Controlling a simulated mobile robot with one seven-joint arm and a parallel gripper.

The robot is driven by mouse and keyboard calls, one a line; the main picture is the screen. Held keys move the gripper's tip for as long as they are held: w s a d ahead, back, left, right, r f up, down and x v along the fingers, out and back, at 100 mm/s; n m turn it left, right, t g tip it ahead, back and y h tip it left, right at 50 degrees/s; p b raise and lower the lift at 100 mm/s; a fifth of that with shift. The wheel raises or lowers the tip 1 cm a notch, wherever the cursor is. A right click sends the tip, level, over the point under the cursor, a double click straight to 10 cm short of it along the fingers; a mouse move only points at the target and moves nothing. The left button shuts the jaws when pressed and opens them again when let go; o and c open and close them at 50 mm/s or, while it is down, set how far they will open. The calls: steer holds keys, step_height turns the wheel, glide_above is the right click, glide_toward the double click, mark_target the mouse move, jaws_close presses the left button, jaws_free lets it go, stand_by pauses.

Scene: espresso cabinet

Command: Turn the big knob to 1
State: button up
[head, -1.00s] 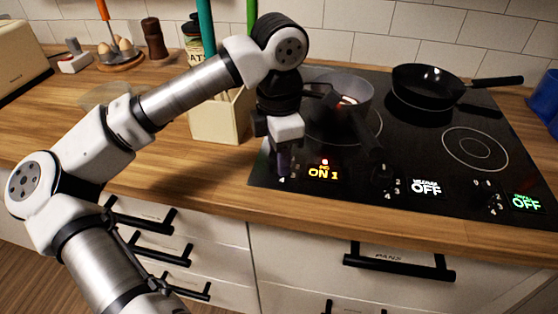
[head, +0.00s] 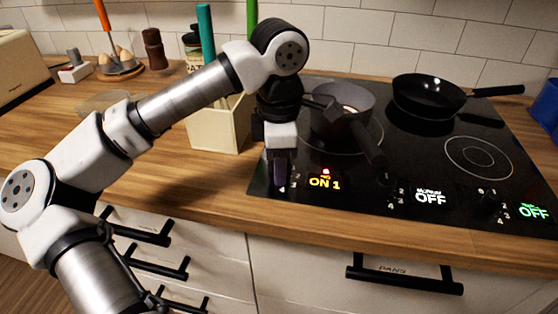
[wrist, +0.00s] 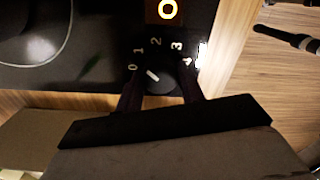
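The big knob (wrist: 161,82) is round and dark. In the wrist view its pale pointer mark points up-left, toward the 1 on the dial. The display above it (head: 324,183) glows orange and reads ON 1. My gripper (wrist: 162,90) is right over the knob, with one dark finger on each side of it. The fingers are apart with the knob between them; I cannot tell whether they press on it. In the head view my gripper (head: 280,175) points down at the front left corner of the cooktop and hides the knob.
A saucepan (head: 345,105) stands on the burner behind, its dark handle reaching forward right of my gripper. A black frying pan (head: 425,95) sits at the back right. Two other displays (head: 430,198) (head: 533,212) read OFF. A cream utensil holder (head: 212,135) stands left of the cooktop.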

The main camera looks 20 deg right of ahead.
steer(key=o, duration=0.4)
step_height(320, 180, up, 14)
steer(key=shift+f, duration=0.1)
stand_by(0.4)
stand_by(0.3)
